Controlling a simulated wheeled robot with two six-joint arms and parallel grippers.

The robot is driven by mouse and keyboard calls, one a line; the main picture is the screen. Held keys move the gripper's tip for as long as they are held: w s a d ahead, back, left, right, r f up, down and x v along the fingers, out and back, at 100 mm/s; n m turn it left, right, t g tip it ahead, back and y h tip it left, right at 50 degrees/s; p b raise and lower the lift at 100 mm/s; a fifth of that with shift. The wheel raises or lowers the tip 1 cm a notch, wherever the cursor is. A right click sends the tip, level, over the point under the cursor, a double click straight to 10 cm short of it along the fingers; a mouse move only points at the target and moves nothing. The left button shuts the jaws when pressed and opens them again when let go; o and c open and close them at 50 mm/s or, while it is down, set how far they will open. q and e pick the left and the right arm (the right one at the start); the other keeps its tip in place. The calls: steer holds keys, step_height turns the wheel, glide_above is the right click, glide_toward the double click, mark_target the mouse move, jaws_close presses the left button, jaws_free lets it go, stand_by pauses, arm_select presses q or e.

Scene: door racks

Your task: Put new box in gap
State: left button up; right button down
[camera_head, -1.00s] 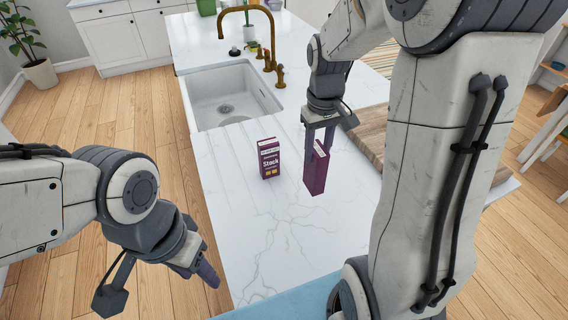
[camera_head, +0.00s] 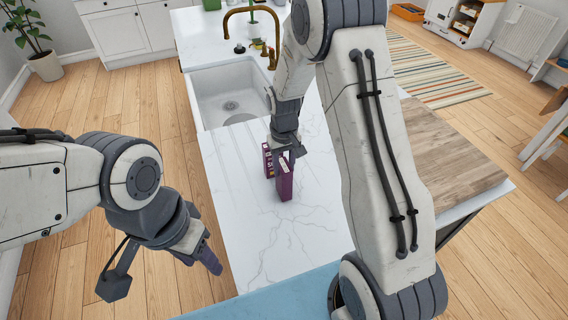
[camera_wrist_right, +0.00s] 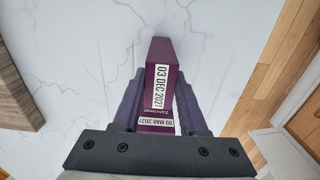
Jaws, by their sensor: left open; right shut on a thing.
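My right gripper (camera_head: 284,157) is shut on a purple box (camera_head: 285,184), which hangs upright at or just above the white counter. A second purple box (camera_head: 267,161) stands upright right behind it and to its left, partly hidden by the held box and the gripper. I cannot tell if the two touch. The right wrist view shows a purple box labelled 03 DEC 2027 (camera_wrist_right: 160,85) between the fingers, and a label 09 MAR 2027 (camera_wrist_right: 155,122) close to the palm. My left gripper (camera_head: 203,258) is open and empty, off the counter's left side.
The white marble counter (camera_head: 290,240) is clear in front of the boxes. A sink (camera_head: 228,95) with a brass faucet (camera_head: 250,15) lies behind them. A wooden board (camera_head: 445,150) lies at the right. A blue surface (camera_head: 265,297) is at the near edge.

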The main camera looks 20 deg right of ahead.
steer(key=shift+f, duration=0.15)
steer(key=shift+c, duration=2.2)
jaws_free()
